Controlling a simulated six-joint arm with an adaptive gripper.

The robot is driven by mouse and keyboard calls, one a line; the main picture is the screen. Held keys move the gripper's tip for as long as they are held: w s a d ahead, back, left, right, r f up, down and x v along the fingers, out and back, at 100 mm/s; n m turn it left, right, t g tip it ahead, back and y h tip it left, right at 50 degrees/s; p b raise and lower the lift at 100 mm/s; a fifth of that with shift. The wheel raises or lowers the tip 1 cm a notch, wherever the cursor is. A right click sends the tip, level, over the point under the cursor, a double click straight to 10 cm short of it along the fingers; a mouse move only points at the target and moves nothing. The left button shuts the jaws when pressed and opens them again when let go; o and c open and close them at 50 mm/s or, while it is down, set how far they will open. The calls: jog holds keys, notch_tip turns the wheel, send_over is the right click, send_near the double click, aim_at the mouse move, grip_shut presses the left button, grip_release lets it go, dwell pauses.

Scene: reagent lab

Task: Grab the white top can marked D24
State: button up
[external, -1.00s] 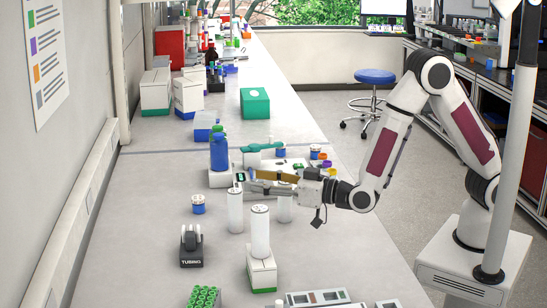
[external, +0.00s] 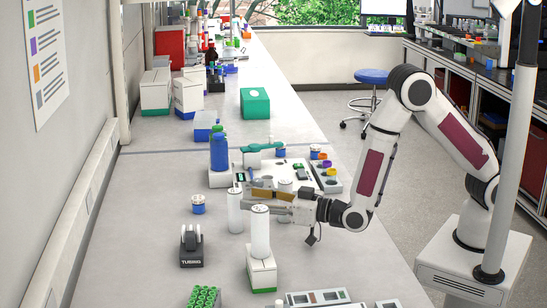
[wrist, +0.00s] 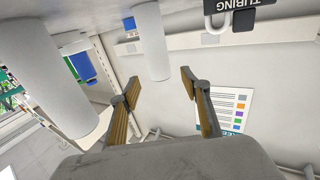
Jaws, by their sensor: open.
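Three tall white cans with white tops stand near my gripper (external: 258,192): one on the left (external: 235,212), one on a small white box (external: 260,235), and one partly hidden behind the gripper (external: 285,186). Small blue cans with white tops stand at left (external: 198,204) and farther back (external: 281,152). I cannot read D24 on any top. My gripper is open and empty, its fingers pointing left just behind the can on the box. In the wrist view, a white can (wrist: 152,40) shows beyond the gap between the fingers (wrist: 158,88); another (wrist: 55,80) is at left.
A tubing holder (external: 191,246) sits at front left, a green tube rack (external: 204,298) at the front edge. Blue bottles (external: 219,152) and a tray of small parts (external: 325,178) are behind the gripper. The table left of the cans is fairly clear.

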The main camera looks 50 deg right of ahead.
aim_at(235, 195)
jog(key=shift+w, duration=0.1)
jog(key=shift+x, duration=3.05)
jog(key=c, duration=1.3)
